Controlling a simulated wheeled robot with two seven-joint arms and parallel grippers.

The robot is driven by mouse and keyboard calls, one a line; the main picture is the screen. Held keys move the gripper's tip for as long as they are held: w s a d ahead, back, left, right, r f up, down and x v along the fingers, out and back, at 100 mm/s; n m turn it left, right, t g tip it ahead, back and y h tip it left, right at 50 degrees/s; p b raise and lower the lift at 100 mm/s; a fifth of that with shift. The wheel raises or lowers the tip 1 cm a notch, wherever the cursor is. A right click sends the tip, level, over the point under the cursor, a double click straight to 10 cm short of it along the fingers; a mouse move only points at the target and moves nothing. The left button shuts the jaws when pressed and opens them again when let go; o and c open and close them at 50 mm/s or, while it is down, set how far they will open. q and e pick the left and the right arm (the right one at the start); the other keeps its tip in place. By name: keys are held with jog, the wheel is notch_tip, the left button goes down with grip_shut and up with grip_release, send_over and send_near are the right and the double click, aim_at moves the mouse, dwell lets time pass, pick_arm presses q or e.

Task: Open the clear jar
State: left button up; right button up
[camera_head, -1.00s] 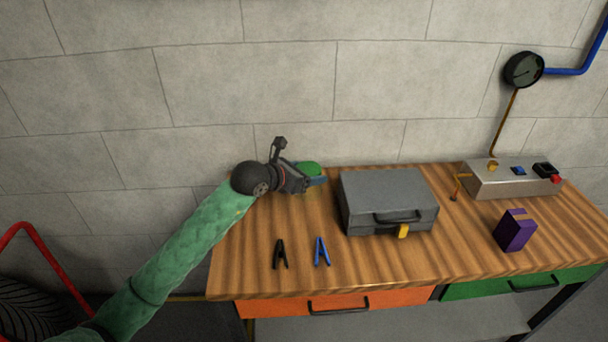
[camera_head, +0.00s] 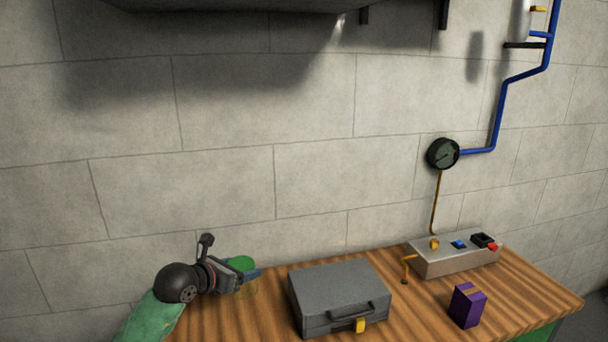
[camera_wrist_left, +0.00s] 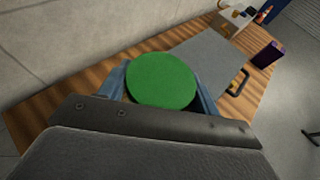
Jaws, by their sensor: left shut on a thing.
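The clear jar (camera_head: 249,287) stands at the left end of the wooden bench, mostly hidden behind my left gripper. Its round green lid (camera_head: 240,263) shows above the fingers, and it fills the middle of the left wrist view (camera_wrist_left: 161,81). My left gripper (camera_head: 246,276) is shut on the lid, with a blue finger on each side of it (camera_wrist_left: 163,90). The lid appears to sit on the jar; whether it is loose I cannot tell. My right gripper is not in view.
A grey case (camera_head: 338,294) with a yellow latch lies right of the jar. A purple box (camera_head: 467,305) and a metal control box (camera_head: 455,256) stand further right on the wooden bench (camera_head: 520,291). A gauge (camera_head: 443,153) hangs on the wall. The bench between case and purple box is clear.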

pick_arm(q)
jog(key=s+a+f, duration=0.2)
jog(key=s+f, duration=0.1)
jog(key=f, duration=0.2)
jog(key=s+a+f+n, duration=0.1)
jog(key=s+f, duration=0.2)
jog(key=f, duration=0.2)
jog(key=shift+s+a+f+t+y, duration=0.2)
jog(key=shift+a+t+y, duration=0.1)
jog(key=shift+a+y, duration=0.1)
